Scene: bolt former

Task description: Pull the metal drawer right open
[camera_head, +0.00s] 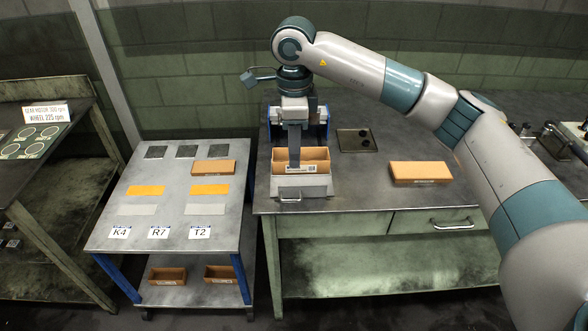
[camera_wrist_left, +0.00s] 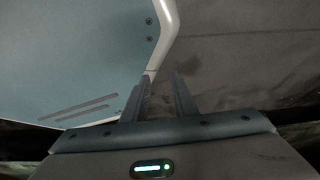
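A low grey metal drawer-like part (camera_head: 317,189) with a small front handle (camera_head: 290,199) is on the bench top. An open cardboard bin (camera_head: 317,156) stands at its back; whether it sits inside is unclear. Another drawer (camera_head: 410,222) with a bar handle (camera_head: 453,224) is under the bench top and looks shut. My right gripper (camera_head: 294,165) points down at the cardboard bin, its fingertips at or inside it; finger spacing is hard to see. My left gripper (camera_wrist_left: 160,92) shows only in the left wrist view, fingers apart and nothing seen between them.
A brown box (camera_head: 420,172) and a dark plate (camera_head: 356,140) lie on the bench. To the left stands a cart (camera_head: 172,213) with coloured pads, labels and a cardboard box (camera_head: 213,167). Two bins are on its lower shelf. My right arm crosses above the bench's right part.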

